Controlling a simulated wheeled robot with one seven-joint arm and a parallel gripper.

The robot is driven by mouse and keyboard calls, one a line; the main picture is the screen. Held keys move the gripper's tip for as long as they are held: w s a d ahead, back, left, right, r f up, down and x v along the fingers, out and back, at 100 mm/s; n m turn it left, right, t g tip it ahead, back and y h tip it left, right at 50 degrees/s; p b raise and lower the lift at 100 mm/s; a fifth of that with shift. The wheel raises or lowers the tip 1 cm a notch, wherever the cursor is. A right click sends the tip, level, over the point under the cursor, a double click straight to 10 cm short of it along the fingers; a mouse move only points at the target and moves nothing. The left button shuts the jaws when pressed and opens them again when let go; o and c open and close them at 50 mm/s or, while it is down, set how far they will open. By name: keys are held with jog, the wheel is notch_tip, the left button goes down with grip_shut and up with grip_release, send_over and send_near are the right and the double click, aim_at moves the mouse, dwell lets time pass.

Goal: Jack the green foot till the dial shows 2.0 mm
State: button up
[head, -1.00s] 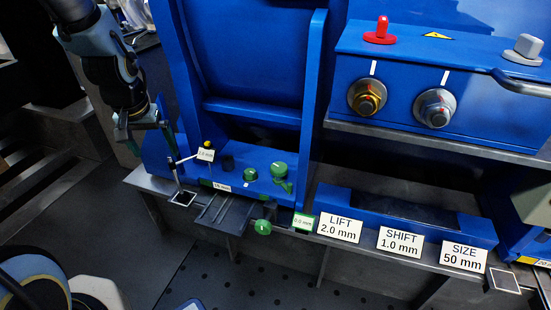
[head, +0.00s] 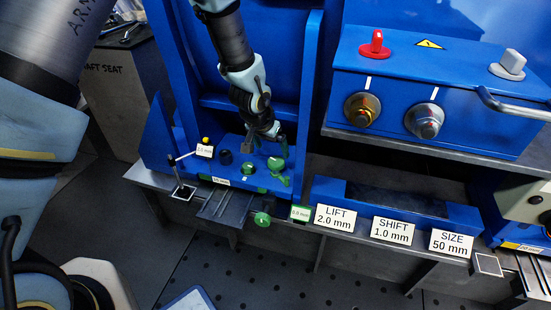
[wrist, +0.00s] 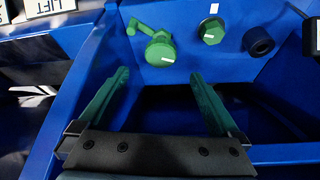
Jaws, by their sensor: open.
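The blue foot block (head: 225,172) carries a green round knob with a crank handle (head: 276,164), a green hex nut (head: 249,169) and a dark cylinder. In the wrist view the crank knob (wrist: 160,50) and hex nut (wrist: 212,32) each show a white mark. My gripper (head: 265,138) is above and behind the crank knob. In the wrist view my gripper (wrist: 158,78) is open and empty, with the knob beyond its green fingertips. A green-framed readout (head: 300,213) appears to read 0.0 mm; its digits are small. The LIFT card (head: 333,217) says 2.0 mm.
Another green knob (head: 262,218) sits at the bench's front edge. A dial stand (head: 183,190) with a white tag is at the left of the block. A blue control box (head: 430,90) overhangs at right. Tall blue uprights flank my arm.

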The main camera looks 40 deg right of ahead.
aim_at(276, 161)
jog(key=x, duration=0.7)
jog(key=shift+w+d+f+b, duration=0.1)
jog(key=shift+f+b, duration=0.15)
jog(key=shift+b, duration=0.15)
jog(key=c, duration=1.4)
jog(key=shift+r+m+p, duration=0.1)
jog(key=shift+m+p, duration=0.3)
jog(key=shift+p, duration=0.05)
jog(key=shift+m+g, duration=0.3)
